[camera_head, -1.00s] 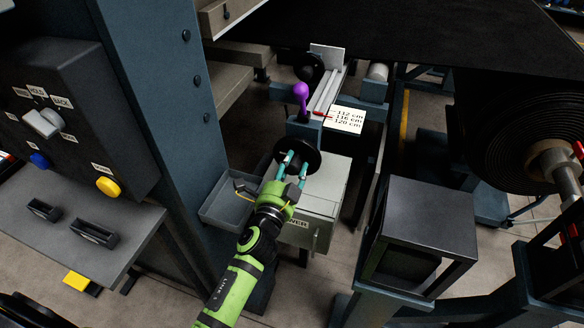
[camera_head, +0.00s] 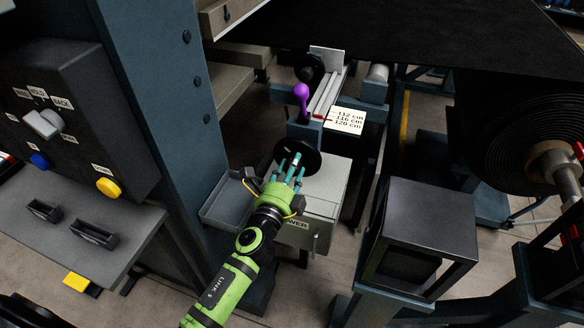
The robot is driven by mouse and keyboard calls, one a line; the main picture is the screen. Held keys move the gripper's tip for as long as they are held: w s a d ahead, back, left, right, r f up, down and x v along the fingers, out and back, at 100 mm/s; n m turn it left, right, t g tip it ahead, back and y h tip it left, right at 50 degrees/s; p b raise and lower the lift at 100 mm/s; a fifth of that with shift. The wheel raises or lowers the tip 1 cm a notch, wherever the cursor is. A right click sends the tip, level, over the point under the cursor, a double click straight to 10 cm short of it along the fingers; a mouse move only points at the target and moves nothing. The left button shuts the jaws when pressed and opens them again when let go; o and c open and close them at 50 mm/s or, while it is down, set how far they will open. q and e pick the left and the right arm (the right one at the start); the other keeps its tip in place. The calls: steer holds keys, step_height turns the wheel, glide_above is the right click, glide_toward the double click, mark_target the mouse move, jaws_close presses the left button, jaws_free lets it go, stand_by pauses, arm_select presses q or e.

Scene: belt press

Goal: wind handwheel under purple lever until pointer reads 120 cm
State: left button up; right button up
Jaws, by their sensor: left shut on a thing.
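The black handwheel (camera_head: 311,151) sits on the front of the unit below the purple lever (camera_head: 302,91). My left gripper (camera_head: 294,168) reaches it from below and is shut on the handwheel's handle (camera_head: 296,158), which shows pale between the teal fingers. The fingers hide part of the wheel. The red pointer (camera_head: 321,118) lies at the left edge of the white scale card (camera_head: 345,121), which reads 112, 116 and 120 cm. The pointer looks to be near the 116 cm mark; its exact reading is too small to tell. My right gripper is not in view.
A grey tray (camera_head: 227,202) stands left of my left gripper, beside a blue post (camera_head: 170,110). A grey cabinet (camera_head: 325,205) is under the wheel. A dark box frame (camera_head: 425,225) stands at right. A control panel (camera_head: 75,120) is at far left.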

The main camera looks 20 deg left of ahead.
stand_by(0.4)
arm_select(q)
steer(key=o, duration=1.2)
steer(key=shift+c, duration=0.2)
steer(key=s, duration=1.2)
steer(key=shift+a+f, duration=0.15)
steer(key=shift+a, duration=0.15)
